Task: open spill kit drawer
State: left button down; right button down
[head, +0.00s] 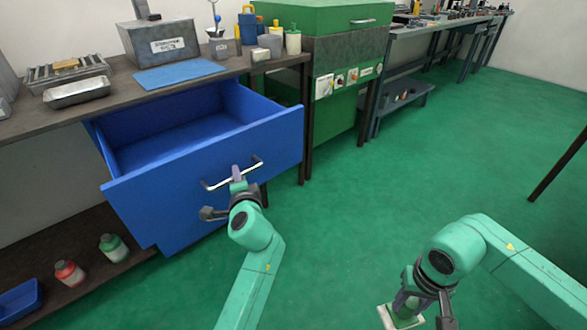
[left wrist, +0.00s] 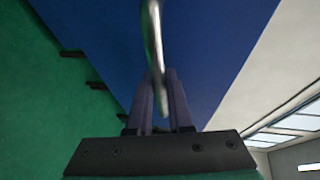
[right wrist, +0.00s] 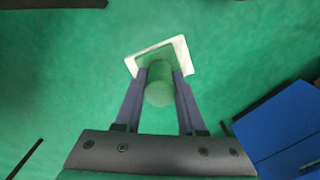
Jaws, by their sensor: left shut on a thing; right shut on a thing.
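The blue drawer (head: 160,204) under the workbench is pulled well out, and its inside looks empty. A curved metal handle (head: 217,186) runs across its front. My left gripper (head: 237,174) is shut on the handle near its middle; the handle (left wrist: 155,45) also passes between the fingers in the left wrist view. My right gripper (head: 406,303), low at the right, is shut on a green cylinder (right wrist: 159,88) with a pale square plate at its far end. It is held away from the drawer, over the green floor.
The workbench (head: 110,88) carries a grey box (head: 158,42), a metal tray (head: 77,92), a blue mat (head: 180,73) and several bottles. A green machine (head: 335,120) stands right of the drawer. Bottles (head: 113,247) stand on the low shelf. The floor at right is mostly clear.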

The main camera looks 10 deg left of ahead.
pick_arm(q)
jog(key=c, duration=0.8)
grip_release()
jog(key=shift+c, duration=0.2)
jog(key=shift+s, duration=0.1)
jog(key=v, duration=1.2)
